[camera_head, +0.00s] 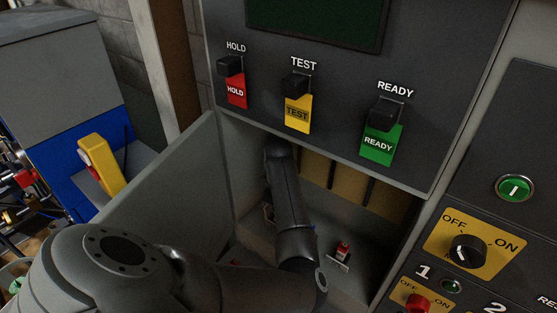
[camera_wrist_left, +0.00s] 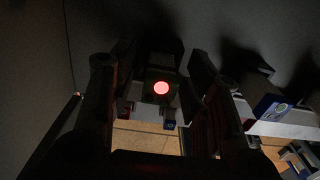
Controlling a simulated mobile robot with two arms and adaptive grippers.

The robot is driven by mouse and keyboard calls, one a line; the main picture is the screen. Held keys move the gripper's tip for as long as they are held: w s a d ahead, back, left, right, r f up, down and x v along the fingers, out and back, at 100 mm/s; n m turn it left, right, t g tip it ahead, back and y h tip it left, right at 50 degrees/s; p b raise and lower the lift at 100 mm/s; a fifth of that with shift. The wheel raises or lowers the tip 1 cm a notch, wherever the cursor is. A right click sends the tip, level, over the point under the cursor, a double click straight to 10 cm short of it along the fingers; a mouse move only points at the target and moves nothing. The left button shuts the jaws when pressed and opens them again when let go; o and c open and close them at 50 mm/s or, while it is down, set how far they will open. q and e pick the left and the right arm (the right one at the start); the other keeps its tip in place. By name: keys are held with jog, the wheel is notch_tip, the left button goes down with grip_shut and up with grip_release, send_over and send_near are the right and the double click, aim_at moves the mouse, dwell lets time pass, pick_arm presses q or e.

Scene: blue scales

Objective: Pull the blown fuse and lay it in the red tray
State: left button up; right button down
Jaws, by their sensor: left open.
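My left arm reaches into the open compartment under the grey panel in the head view. My left gripper (camera_head: 279,150) is at its far end, dark and partly hidden by the panel edge. In the left wrist view my left gripper (camera_wrist_left: 163,95) is open, with its dark fingers on either side of a dark block with a glowing red round light (camera_wrist_left: 161,88), which looks like the blown fuse. Whether the fingers touch it cannot be told. Another dark block with a blue label (camera_wrist_left: 272,106) stands to its right. I cannot make out the red tray.
The panel above carries HOLD (camera_head: 236,90), TEST (camera_head: 297,112) and READY (camera_head: 379,143) tags. An open grey door (camera_head: 180,175) is left of the compartment. A small red-topped part (camera_head: 343,249) is at the compartment's lower right. An OFF/ON knob (camera_head: 467,250) is at right.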

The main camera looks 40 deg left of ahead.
dwell(0.7)
pick_arm(q)
grip_shut()
jog(key=shift+r, duration=0.2)
jog(key=shift+r+p, duration=1.95)
jog(key=shift+r, duration=0.85)
